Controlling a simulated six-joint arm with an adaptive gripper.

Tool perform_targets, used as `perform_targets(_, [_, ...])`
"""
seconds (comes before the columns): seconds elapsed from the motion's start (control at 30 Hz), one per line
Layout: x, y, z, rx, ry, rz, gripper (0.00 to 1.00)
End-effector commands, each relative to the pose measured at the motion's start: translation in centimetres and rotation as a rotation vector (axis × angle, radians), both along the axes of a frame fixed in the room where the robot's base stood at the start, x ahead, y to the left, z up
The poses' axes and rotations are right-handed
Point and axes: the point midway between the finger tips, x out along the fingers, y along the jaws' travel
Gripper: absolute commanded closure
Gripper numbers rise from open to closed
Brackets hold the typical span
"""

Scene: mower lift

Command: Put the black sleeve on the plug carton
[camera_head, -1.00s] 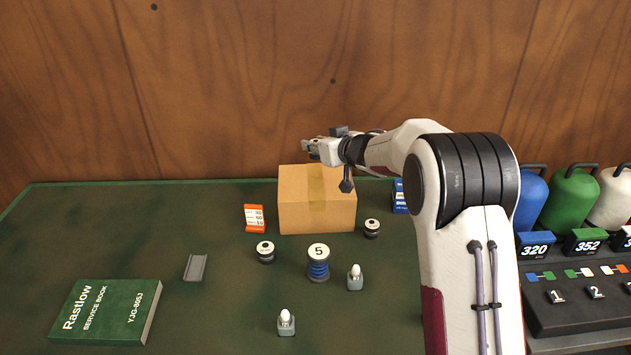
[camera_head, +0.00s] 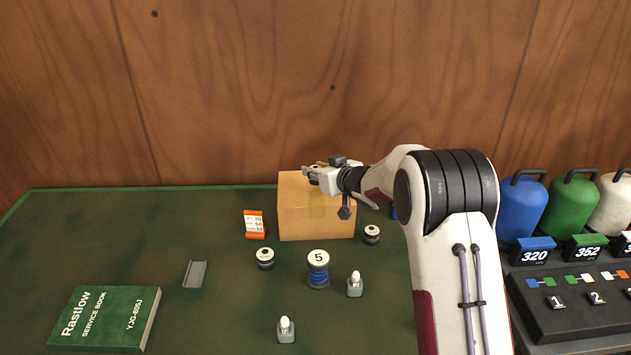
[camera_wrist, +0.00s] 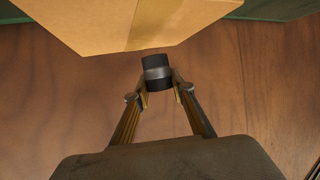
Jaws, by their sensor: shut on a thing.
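My gripper (camera_head: 310,172) is at the upper part of the brown cardboard box in the head view. In the wrist view my gripper (camera_wrist: 160,90) is shut on a black sleeve (camera_wrist: 155,66) with a grey band. The sleeve is beside the box's edge in that picture; I cannot tell whether they touch. In the head view the sleeve cannot be made out. A small orange and white carton (camera_head: 254,225) stands left of the box. A blue carton (camera_head: 395,212) is mostly hidden behind my arm. I cannot tell which is the plug carton.
The brown box (camera_head: 300,222) also shows in the wrist view (camera_wrist: 90,22). Before it stand two black-and-white spools (camera_head: 265,259) (camera_head: 371,235), a blue reel marked 5 (camera_head: 318,270) and two small bottles (camera_head: 355,285) (camera_head: 286,330). A grey channel (camera_head: 195,274) and green book (camera_head: 105,318) lie left.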

Motion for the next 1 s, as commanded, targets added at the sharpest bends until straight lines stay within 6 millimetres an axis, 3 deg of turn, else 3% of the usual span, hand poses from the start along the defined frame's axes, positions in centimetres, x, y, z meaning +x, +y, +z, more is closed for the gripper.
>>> perform_targets(0.3, [0.0,0.0,0.0,0.001,-0.002,0.001,1.00])
perform_targets(0.7, [0.0,0.0,-3.4,0.001,-0.002,0.001,1.00])
perform_targets(1.0, [0.0,0.0,-3.6,0.001,-0.003,0.000,1.00])
